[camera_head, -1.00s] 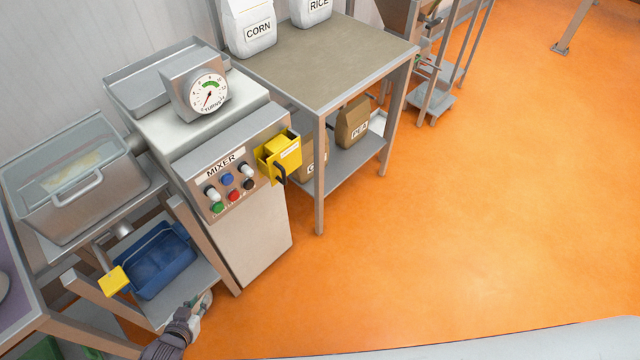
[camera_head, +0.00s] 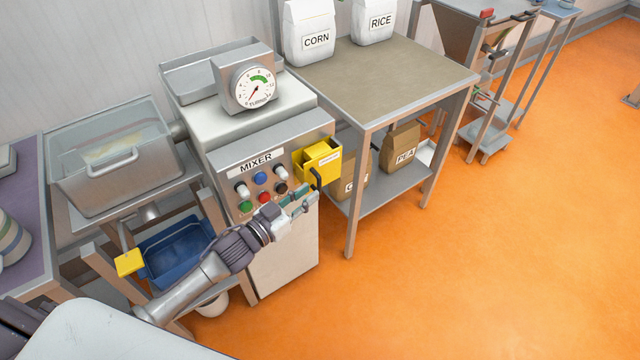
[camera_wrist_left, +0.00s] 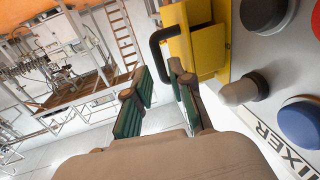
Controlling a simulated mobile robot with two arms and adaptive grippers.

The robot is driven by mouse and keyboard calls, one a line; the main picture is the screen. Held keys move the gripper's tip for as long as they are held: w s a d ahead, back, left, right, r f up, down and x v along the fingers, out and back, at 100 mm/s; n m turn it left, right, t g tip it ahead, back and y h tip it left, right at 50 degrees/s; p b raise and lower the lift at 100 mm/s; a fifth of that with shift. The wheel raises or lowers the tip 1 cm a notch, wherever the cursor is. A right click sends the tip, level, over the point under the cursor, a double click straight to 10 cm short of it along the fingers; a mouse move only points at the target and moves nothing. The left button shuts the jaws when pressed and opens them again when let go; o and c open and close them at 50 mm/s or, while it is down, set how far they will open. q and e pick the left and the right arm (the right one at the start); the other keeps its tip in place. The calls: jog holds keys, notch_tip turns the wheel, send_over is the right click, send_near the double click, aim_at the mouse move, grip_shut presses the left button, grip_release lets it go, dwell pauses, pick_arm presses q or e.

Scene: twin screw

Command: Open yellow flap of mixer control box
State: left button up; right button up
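The mixer control box (camera_head: 240,190) has a MIXER label, several coloured buttons and knobs, and a yellow flap (camera_head: 318,160) at its right end. The flap has a black handle (camera_head: 315,180), which also shows in the left wrist view (camera_wrist_left: 158,52). My left gripper (camera_head: 302,197) is in front of the box, just below the handle. In the left wrist view its two green-padded fingers (camera_wrist_left: 160,100) are apart with nothing between them, and the yellow flap (camera_wrist_left: 207,45) lies ahead near the right finger. Whether a finger touches the handle cannot be told. My right gripper is not in view.
A round gauge (camera_head: 254,86) stands on top of the mixer. A table (camera_head: 375,75) with CORN and RICE bags stands to the right, with paper bags on its shelf. A blue bin (camera_head: 172,255) is at lower left. The orange floor (camera_head: 480,260) at right is clear.

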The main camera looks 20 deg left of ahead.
aim_at(319, 190)
pick_arm(q)
jog(key=x, duration=0.5)
jog(key=shift+a, duration=0.1)
grip_shut()
